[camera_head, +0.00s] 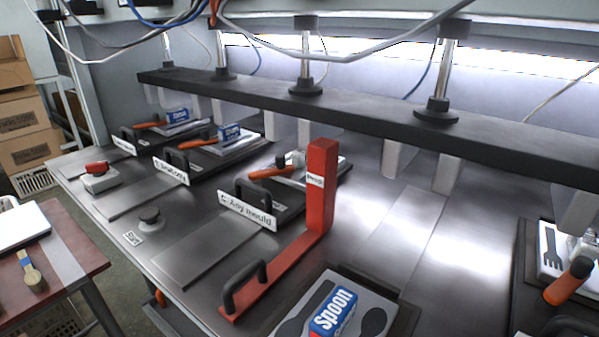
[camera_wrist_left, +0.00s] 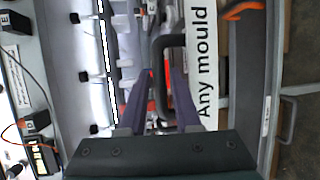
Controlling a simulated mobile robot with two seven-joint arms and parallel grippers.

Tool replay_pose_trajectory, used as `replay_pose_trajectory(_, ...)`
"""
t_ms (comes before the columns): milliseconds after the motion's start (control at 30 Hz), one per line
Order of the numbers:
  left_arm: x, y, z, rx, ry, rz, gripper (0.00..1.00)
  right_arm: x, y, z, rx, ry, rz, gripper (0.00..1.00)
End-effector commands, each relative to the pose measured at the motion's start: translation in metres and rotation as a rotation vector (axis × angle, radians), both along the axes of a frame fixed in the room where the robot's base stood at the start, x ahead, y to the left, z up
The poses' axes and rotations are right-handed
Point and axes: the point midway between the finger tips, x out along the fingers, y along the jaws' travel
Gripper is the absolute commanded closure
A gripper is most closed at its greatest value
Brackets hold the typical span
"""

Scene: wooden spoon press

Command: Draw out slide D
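In the head view several slides lie on the metal table. One has a white label plate reading "Any mould" (camera_head: 247,211) and a black handle (camera_head: 262,192); its letter looks like C. A tray with a blue "Spoon" box (camera_head: 334,309) lies at the bottom edge, its front cut off. I cannot read a letter D on any slide. My left gripper (camera_wrist_left: 160,88) shows only in the left wrist view, fingers apart. The "Any mould" plate (camera_wrist_left: 203,60) and a black handle (camera_wrist_left: 166,42) are ahead of it there; contact cannot be told. My right gripper is not in view.
A red L-shaped piece (camera_head: 322,185) with an upright post and black handle stands between the "Any mould" slide and the spoon tray. A dark crossbar (camera_head: 370,117) spans above the slides. A fork tray (camera_head: 551,248) is at the right edge.

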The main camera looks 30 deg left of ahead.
Motion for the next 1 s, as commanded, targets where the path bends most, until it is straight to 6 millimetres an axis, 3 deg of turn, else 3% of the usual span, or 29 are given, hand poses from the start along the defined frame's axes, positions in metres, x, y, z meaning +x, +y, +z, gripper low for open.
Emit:
replay_pose_trajectory(400,-0.070,0.032,0.012,0.001,0.003,-0.002,0.68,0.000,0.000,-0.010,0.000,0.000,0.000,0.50)
replay_pose_trajectory(600,-0.081,0.037,0.016,-0.001,-0.001,-0.001,0.68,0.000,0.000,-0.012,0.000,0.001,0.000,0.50)
replay_pose_trajectory(1000,-0.081,0.037,0.017,-0.001,-0.001,-0.001,0.68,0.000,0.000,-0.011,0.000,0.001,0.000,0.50)
